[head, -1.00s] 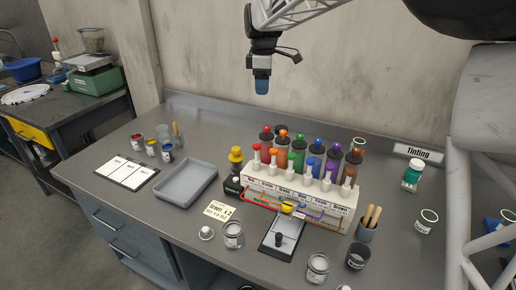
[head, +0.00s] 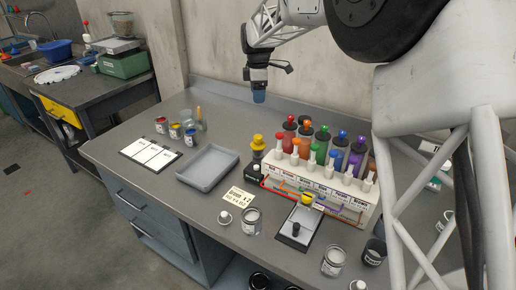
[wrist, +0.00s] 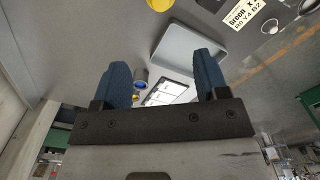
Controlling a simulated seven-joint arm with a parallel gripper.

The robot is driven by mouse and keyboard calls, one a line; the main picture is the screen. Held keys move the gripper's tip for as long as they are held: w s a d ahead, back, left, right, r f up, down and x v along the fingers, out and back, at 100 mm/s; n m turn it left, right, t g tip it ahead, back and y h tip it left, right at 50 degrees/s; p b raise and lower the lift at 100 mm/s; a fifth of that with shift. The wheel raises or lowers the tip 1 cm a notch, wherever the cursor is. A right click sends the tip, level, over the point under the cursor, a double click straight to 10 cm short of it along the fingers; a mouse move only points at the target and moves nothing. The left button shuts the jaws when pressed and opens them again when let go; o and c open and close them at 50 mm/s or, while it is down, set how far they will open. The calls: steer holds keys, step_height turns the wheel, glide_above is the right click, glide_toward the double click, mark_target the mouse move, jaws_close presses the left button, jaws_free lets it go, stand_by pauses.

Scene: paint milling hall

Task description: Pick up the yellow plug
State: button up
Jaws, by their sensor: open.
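A yellow ball-shaped piece (head: 307,197) sits at the back end of a small dark tray in front of the bottle rack, in the head view. A second yellow piece, a knobbed top (head: 257,141), stands on a dark block at the rack's left end. I cannot tell for sure which is the plug. A yellow round top (wrist: 158,4) shows cut off at the top edge of the wrist view. My gripper (head: 259,97) hangs high above the back of the bench, well apart from both. Its blue fingers (wrist: 165,80) are open with nothing between them.
The white rack (head: 345,197) holds bottles with coloured tops. A grey tray (head: 207,183), a card (head: 150,154), paint jars (head: 175,131) and a label (head: 239,196) lie left of it. Jars (head: 251,221) stand along the front.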

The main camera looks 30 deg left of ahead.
glide_above(258, 136)
step_height(258, 136, down, 11)
steer(key=shift+r, duration=0.1)
steer(key=shift+f, duration=1.3)
steer(key=shift+f, duration=0.1)
steer(key=shift+f, duration=2.55)
steer(key=shift+c, duration=0.3)
steer(key=c, duration=1)
steer(key=shift+r, duration=0.15)
